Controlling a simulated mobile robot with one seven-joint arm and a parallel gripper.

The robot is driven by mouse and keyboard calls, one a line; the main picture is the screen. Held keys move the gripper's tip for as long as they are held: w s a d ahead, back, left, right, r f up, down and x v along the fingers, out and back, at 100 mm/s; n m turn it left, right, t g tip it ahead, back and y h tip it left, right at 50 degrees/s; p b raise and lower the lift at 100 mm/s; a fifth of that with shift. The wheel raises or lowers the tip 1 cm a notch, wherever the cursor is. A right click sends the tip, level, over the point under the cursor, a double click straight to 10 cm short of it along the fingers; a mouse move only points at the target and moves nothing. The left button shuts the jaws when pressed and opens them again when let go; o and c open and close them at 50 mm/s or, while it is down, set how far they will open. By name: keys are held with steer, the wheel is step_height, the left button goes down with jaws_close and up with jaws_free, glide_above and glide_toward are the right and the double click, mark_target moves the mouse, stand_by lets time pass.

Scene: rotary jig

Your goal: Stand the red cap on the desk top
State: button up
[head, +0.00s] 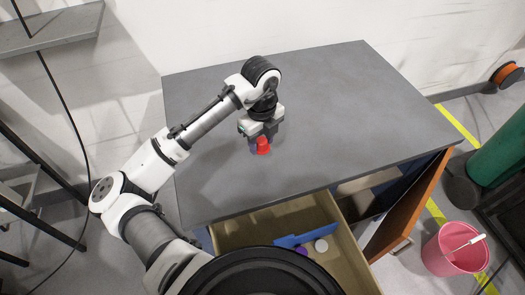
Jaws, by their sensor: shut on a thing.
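The red cap (262,145) is in the head view, at my gripper (260,150) over the left half of the grey desk top (340,110). My gripper points down and is shut on the cap, whose upper part is partly hidden by the gripper. I cannot tell whether the cap's lower edge touches the desk top or hangs just above it.
An open drawer (352,270) below the desk's front edge holds a blue item (290,241), a white round thing (321,245) and a purple one. An orange-brown door (407,215) stands open at right. A pink bucket (452,250) is on the floor. Most of the desk top is clear.

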mark_target(261, 162)
steer(key=shift+f+p, duration=0.35)
steer(key=shift+f, duration=2.95)
steer(key=shift+f, duration=0.2)
steer(key=o, duration=0.9)
steer(key=shift+r, duration=0.2)
step_height(261, 162, up, 12)
steer(key=shift+r+b, duration=0.1)
steer(key=shift+b, duration=0.95)
